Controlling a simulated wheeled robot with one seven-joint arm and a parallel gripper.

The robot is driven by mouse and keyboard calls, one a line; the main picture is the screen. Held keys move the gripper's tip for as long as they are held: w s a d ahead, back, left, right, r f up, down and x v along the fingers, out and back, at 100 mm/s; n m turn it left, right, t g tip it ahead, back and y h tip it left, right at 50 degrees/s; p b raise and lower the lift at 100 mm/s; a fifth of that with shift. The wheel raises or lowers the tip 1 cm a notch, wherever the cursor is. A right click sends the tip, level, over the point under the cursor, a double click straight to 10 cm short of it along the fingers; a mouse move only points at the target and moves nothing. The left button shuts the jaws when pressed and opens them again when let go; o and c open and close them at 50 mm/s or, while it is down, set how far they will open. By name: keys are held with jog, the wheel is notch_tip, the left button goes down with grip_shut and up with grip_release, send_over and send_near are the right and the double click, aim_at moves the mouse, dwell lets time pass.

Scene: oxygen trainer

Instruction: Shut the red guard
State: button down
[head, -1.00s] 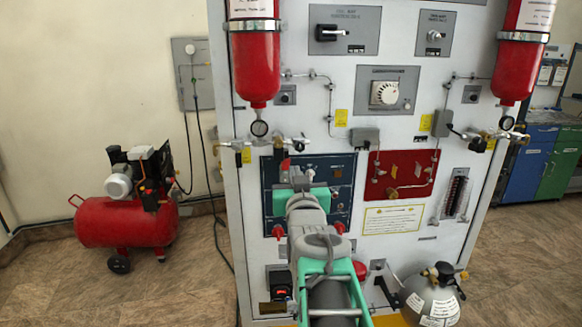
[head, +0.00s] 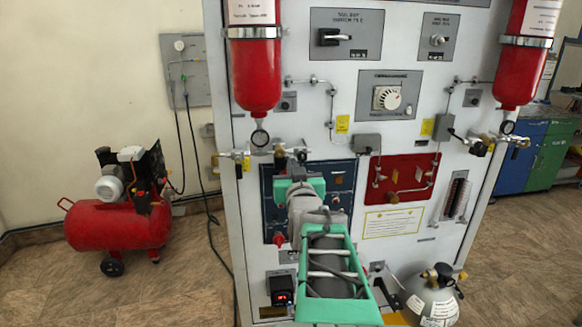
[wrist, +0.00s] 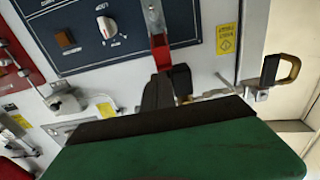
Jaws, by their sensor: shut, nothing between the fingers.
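A red guard (wrist: 160,50) shows in the wrist view as a narrow red piece beside a silver lever, at the edge of the dark blue panel (wrist: 105,50). The blue panel is also in the head view (head: 342,205), partly behind my arm. My gripper (wrist: 168,85) is shut and empty, its dark fingers just below the guard's lower end in the wrist view. I cannot tell whether they touch it. The green gripper body fills the bottom of that view. In the head view my arm hides the fingertips and the guard.
A red panel (head: 402,180) sits right of the blue one. Red cylinders hang at left (head: 254,75) and right (head: 522,70). A grey bottle (head: 432,300) stands at lower right. A red compressor (head: 118,222) stands on the floor at left, with open floor around it.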

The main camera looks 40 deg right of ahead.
jog(key=shift+f, duration=0.15)
jog(key=b, duration=0.3)
jog(key=shift+s+a+f+t, duration=0.15)
jog(key=shift+f+t, duration=0.1)
jog(key=shift+t, duration=0.15)
jog(key=shift+f+b, duration=0.1)
jog(key=shift+b, duration=0.7)
